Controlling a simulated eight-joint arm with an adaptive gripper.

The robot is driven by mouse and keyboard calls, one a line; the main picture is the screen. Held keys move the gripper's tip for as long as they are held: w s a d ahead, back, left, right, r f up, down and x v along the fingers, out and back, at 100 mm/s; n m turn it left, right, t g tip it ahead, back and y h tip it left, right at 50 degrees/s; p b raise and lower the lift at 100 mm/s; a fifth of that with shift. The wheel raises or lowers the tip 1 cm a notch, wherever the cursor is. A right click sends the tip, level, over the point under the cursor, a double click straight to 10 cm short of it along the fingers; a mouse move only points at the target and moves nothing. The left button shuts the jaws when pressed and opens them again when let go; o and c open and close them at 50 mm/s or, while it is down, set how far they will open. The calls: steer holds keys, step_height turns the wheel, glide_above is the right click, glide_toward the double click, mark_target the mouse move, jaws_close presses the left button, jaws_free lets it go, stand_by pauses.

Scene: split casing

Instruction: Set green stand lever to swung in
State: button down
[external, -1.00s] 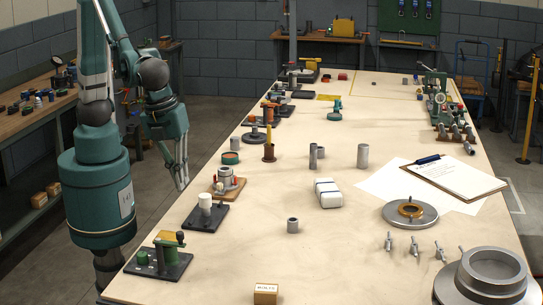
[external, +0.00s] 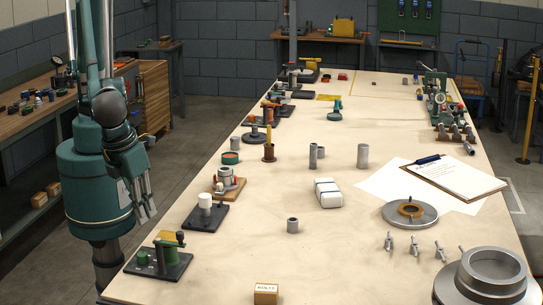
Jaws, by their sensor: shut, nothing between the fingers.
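A green stand (external: 170,257) sits on a dark base plate at the near left corner of the table. It has a green arm with a dark upright knob (external: 180,237), which looks like its lever, and a short green cylinder (external: 143,258) at its left. The exact swing of the lever is too small to tell. My gripper (external: 148,217) is shut and empty. It points down, above and left of the stand in the picture, near the table's left edge, and appears apart from it.
A dark plate with a white-topped post (external: 205,204) stands just behind the green stand. A wooden base with a grey and red fixture (external: 228,183) is beyond it. A small grey cylinder (external: 292,225) stands to the right. The table's near middle is mostly clear.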

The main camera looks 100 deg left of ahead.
steer(key=shift+f, duration=0.15)
stand_by(0.3)
steer(key=w+a+f, duration=0.2)
steer(key=a+f, duration=0.3)
steer(key=f, duration=0.4)
steer(key=shift+w+a+f+p, duration=0.3)
steer(key=shift+w+f+p, duration=0.05)
steer(key=shift+w, duration=0.05)
